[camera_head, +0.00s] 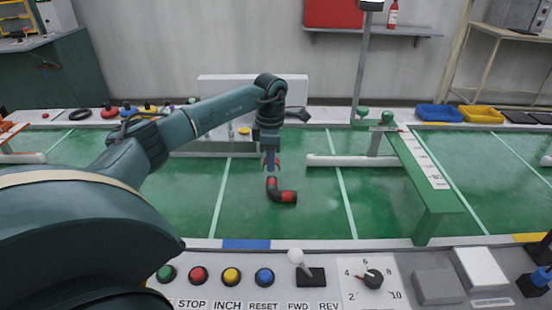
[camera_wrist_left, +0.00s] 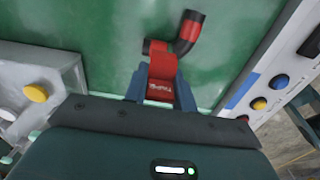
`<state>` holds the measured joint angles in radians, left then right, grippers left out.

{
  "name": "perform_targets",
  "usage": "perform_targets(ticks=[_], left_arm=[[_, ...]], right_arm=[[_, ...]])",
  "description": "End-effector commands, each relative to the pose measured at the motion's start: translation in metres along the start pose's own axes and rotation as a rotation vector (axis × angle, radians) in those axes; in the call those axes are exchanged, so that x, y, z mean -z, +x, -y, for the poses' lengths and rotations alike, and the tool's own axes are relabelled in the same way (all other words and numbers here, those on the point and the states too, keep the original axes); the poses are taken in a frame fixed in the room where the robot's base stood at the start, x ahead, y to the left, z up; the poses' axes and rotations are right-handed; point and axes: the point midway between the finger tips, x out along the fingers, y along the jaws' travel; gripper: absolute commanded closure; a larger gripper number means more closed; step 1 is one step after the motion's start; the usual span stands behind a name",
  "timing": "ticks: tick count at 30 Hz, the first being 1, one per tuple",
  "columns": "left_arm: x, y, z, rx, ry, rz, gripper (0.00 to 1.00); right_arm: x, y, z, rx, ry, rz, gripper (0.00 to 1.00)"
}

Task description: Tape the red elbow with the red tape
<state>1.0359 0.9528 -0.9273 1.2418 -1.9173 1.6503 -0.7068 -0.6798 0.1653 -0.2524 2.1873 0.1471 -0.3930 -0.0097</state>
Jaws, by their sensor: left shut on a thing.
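The red elbow (camera_head: 284,196) is a black bent pipe piece with red bands at its ends. It lies on the green surface below my left gripper, and it also shows at the top of the left wrist view (camera_wrist_left: 190,31). My left gripper (camera_head: 270,161) points down, its blue fingers shut on the red tape (camera_wrist_left: 161,82), which carries white lettering. In the wrist view the tape's far end overlaps one end of the elbow; I cannot tell whether they touch.
A control panel with coloured buttons (camera_head: 198,275) runs along the near edge. A green beam (camera_head: 425,180) stands to the right. Several coloured items sit on the back ledge at the left. Blue (camera_head: 440,112) and yellow (camera_head: 482,114) trays stand back right. Green surface around the elbow is clear.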

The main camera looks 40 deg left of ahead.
Motion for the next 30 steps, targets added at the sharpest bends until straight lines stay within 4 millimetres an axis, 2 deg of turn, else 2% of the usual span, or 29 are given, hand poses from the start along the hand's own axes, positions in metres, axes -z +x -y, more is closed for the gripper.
perform_targets(ticks=[15, 30], left_arm=[[0.000, -0.002, 0.000, 0.000, 0.002, 0.000, 0.97], [0.000, 0.027, 0.000, 0.000, 0.002, 0.000, 0.97]], right_arm=[[0.002, -0.003, 0.001, -0.001, -0.003, 0.007, 0.00], [-0.009, -0.002, -0.001, -0.005, 0.001, -0.012, 0.00]])
